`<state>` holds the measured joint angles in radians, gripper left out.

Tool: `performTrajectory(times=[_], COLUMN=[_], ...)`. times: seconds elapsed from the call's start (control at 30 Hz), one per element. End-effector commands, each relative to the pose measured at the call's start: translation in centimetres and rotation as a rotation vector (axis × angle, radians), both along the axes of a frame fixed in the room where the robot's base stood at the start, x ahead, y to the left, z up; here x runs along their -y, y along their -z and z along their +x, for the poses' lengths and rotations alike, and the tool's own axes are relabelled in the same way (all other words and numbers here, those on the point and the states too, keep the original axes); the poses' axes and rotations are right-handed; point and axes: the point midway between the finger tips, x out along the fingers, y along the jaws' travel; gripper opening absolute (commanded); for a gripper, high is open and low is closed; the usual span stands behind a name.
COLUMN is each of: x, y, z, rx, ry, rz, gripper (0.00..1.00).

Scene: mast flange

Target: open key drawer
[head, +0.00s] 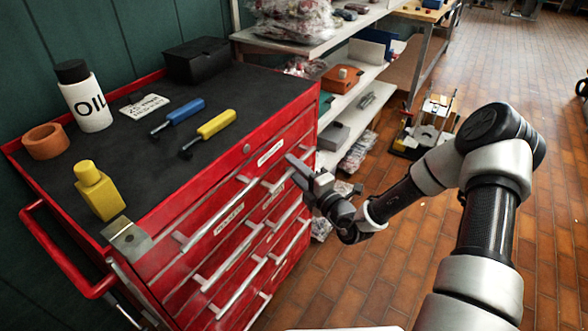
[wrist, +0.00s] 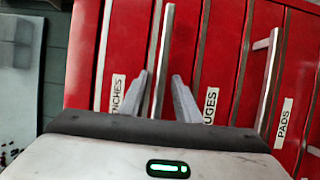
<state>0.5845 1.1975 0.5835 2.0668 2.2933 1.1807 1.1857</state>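The red tool cabinet (head: 190,235) stands at the left in the head view, with several drawers that look shut. Each drawer has a grey bar handle and a white label. My gripper (head: 294,165) is at the right end of the upper drawer fronts. In the wrist view, my gripper (wrist: 162,80) is open, with one finger on each side of a bar handle (wrist: 164,50). I cannot tell whether the fingertips touch it. Labels there read "...NCHES" (wrist: 117,93), "...UGES" (wrist: 211,105) and "PADS" (wrist: 284,123). I cannot read a key label in either view.
On the cabinet top are an oil bottle (head: 84,97), a yellow bottle (head: 98,192), an orange ring (head: 46,141), two screwdrivers (head: 210,132) and a black box (head: 197,60). Shelves (head: 345,98) stand behind. The tiled floor (head: 400,255) by the drawers is clear.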

Motion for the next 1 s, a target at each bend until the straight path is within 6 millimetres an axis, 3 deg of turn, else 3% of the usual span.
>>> performTrajectory(times=[0.13, 0.3, 0.67, 0.87, 1.0], x=[0.0, 0.0, 0.5, 2.6, 5.2], y=[0.0, 0.0, -0.1, -0.3, -0.3], z=[0.0, 0.0, -0.2, -1.4, -3.1], rx=[0.000, 0.000, 0.000, -0.001, -0.003], ry=[0.000, 0.000, 0.002, 0.005, 0.007], rz=[0.000, 0.000, -0.001, -0.002, -0.002], gripper=[0.28, 0.00, 0.00, 0.00, 0.00])
